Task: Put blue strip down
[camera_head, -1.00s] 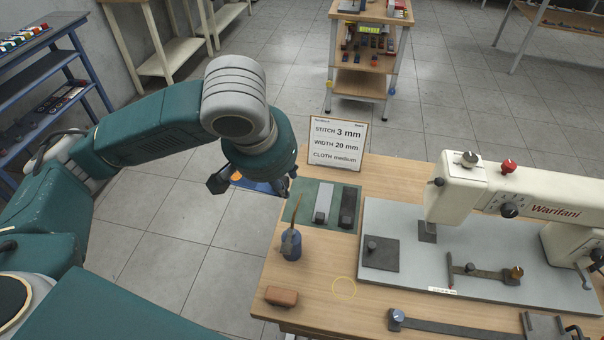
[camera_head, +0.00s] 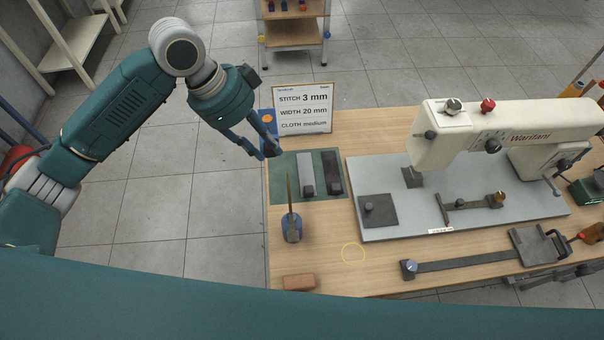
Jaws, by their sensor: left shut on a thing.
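My left gripper (camera_head: 262,152) hangs just off the mat's far left corner, in front of the sign's lower left corner. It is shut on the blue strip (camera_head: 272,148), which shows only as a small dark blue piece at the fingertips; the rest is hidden. A light grey strip (camera_head: 305,170) and a black strip (camera_head: 331,168) lie side by side on the green mat (camera_head: 283,178), each with a dark block at its near end. Bare mat shows left of the grey strip. My right gripper is out of view.
A sign (camera_head: 303,108) stands behind the mat. A blue pot with a brush (camera_head: 292,228) and a brown block (camera_head: 298,282) stand nearer. A sewing machine (camera_head: 500,135) on a grey plate fills the right. A blue patch with an orange disc (camera_head: 267,118) shows behind the gripper.

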